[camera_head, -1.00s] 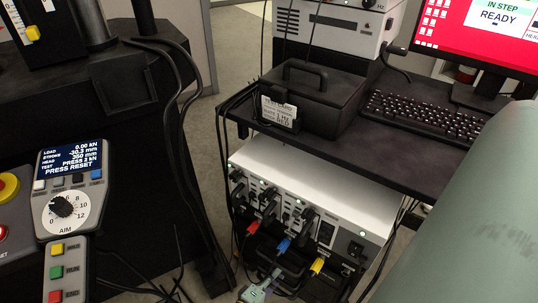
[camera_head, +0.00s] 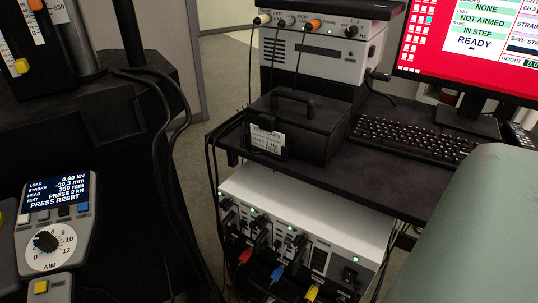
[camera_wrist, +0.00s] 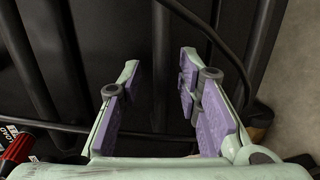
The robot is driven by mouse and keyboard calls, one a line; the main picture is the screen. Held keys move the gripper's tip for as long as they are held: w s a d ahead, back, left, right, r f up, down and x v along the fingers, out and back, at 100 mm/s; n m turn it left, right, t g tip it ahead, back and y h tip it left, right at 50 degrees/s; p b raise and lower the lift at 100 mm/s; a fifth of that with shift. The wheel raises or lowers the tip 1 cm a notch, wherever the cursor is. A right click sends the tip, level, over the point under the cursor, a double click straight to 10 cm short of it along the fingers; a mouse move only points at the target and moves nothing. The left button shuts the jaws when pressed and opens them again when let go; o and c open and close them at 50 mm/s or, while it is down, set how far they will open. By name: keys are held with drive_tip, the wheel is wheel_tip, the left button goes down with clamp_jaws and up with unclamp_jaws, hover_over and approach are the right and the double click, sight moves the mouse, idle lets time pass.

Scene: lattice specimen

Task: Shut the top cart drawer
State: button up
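The cart's black top shelf (camera_head: 405,180) is in the head view, with a white instrument (camera_head: 310,210) beneath it. I cannot make out a drawer front in either view. My gripper (camera_wrist: 159,80) shows only in the wrist view. Its two purple-padded fingers are spread apart with nothing between them. Behind them are dark ribbed panels (camera_wrist: 100,40) and a black cable or bar; I cannot tell whether these belong to the cart.
A black handled box (camera_head: 320,140) and a keyboard (camera_head: 415,140) rest on the shelf, near a red monitor (camera_head: 480,45). Several coloured plugs and cables hang at the white instrument's front. A control panel (camera_head: 55,220) and dark machine stand left. My grey-green arm part fills the lower right.

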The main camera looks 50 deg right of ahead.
drive_tip(key=v, duration=1.1)
